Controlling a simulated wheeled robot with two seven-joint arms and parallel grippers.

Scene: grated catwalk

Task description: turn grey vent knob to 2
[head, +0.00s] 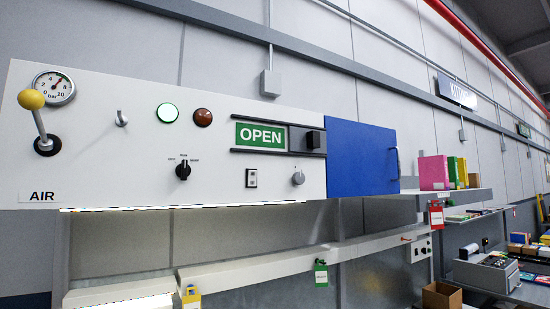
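A small round grey knob (298,179) sits on the lower right of the white panel (90,180), below the sliding sign and left of the blue door. A small mark shows near its top edge, but I cannot read any numbers or tell its setting. Neither of my grippers is in the head view.
The panel also carries a yellow-balled lever (31,100), a pressure gauge (54,88), a black selector knob (183,170), a rocker switch (251,178) and a green OPEN slider (260,136). The blue door (361,158) looks shut. Space before the panel is clear.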

